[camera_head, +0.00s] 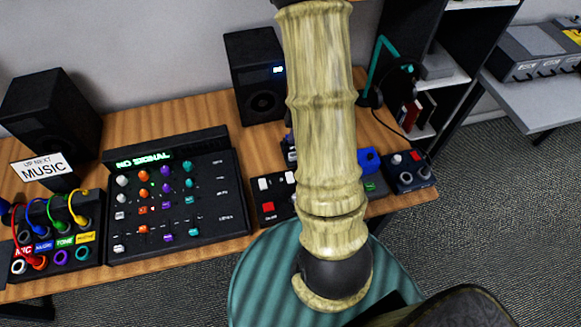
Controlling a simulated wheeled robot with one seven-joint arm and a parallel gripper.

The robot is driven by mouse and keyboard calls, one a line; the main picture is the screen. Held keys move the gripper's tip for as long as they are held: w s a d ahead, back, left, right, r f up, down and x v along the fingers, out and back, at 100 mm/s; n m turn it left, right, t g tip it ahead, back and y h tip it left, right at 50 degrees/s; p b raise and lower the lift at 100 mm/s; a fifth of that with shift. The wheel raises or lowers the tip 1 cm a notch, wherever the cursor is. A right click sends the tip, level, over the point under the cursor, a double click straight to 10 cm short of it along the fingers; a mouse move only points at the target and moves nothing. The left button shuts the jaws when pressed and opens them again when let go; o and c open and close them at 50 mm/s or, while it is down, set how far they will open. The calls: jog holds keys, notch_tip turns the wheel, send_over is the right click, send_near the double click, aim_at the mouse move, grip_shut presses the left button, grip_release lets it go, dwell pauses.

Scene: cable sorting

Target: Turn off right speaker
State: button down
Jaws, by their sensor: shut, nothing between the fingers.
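The right speaker (248,50) is a black box standing at the back of the wooden desk, just left of my raised arm. A small blue-white light shines on the right of its front, above the round cone. My bamboo-patterned arm crosses the view upright and covers the desk right beside the speaker. My gripper is outside the picture. A black switch box (285,192) with pale rocker switches and a red switch (268,207) sits at the desk's front, partly hidden by my arm.
A left speaker (50,115), a mixer (170,190) showing "NO SIGNAL" and a patch box (65,240) with coloured cables fill the left of the desk. A teal round stool (255,280) stands in front. A headphone stand (376,70) and dark shelf (450,60) are at right.

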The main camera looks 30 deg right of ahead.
aim_at(287, 175)
jog(key=s, duration=0.1)
jog(key=s+f+g, duration=0.1)
jog(key=s+n, duration=0.1)
jog(key=shift+d+f+y, duration=0.15)
jog(key=shift+d+y, duration=0.1)
jog(key=shift+y, duration=0.15)
jog(key=shift+w+f, duration=0.1)
jog(key=b+x, duration=0.1)
jog(key=x, duration=0.3)
jog(key=d+b+x, duration=0.1)
jog(key=b+x, duration=0.1)
jog(key=x, duration=0.3)
jog(key=b+x, duration=0.2)
jog(key=x, duration=0.2)
jog(key=shift+s+d+f, duration=0.15)
jog(key=shift+s+f, duration=0.05)
jog(key=shift+f, duration=0.35)
